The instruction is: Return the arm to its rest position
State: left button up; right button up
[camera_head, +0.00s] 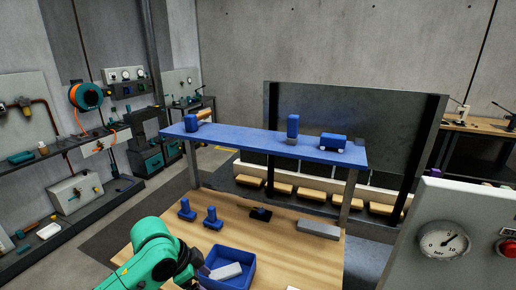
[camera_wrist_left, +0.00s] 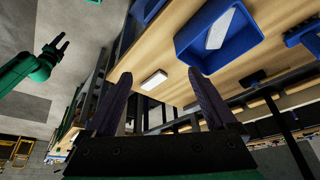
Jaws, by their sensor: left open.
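My left arm (camera_head: 150,255) is green and comes in at the bottom left of the head view, over the near edge of the wooden table (camera_head: 290,262). Its dark wrist is beside the blue bin, and its fingers are not clear there. In the left wrist view my left gripper (camera_wrist_left: 158,76) is open, with two dark fingers spread apart and nothing held between them. My right gripper (camera_wrist_left: 63,43) shows at the upper left of that view, on a green arm, with its fingers apart and empty.
A blue bin (camera_head: 247,281) holding a pale block (camera_head: 225,271) stands close beside my left wrist. Blue parts (camera_head: 211,218) and a grey block (camera_head: 318,229) lie on the table. A raised blue shelf (camera_head: 265,144) spans it. A gauge panel (camera_head: 455,225) stands at right.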

pick_arm(q)
jog(key=s+f+n+t, duration=0.2)
jog(key=s+f+n, duration=0.2)
jog(key=s+f, duration=0.1)
jog(key=s+a+f+n+y, duration=0.4)
jog(key=s+a+f+n, duration=0.25)
jog(key=s+a, duration=0.35)
notch_tip(320, 180, down, 25)
jog(key=s+g+b, duration=0.2)
jog(key=s+b, duration=0.1)
jog(key=s+a+f+g+b, duration=0.1)
jog(key=s+a+f+b, duration=0.1)
jog(key=s+f, duration=1.3)
jog(key=shift+s+a+f, duration=0.35)
jog(key=shift+s+a, duration=0.15)
jog(key=shift+a, duration=0.15)
pick_arm(e)
notch_tip(320, 180, down, 5)
jog(key=shift+w+f, duration=0.15)
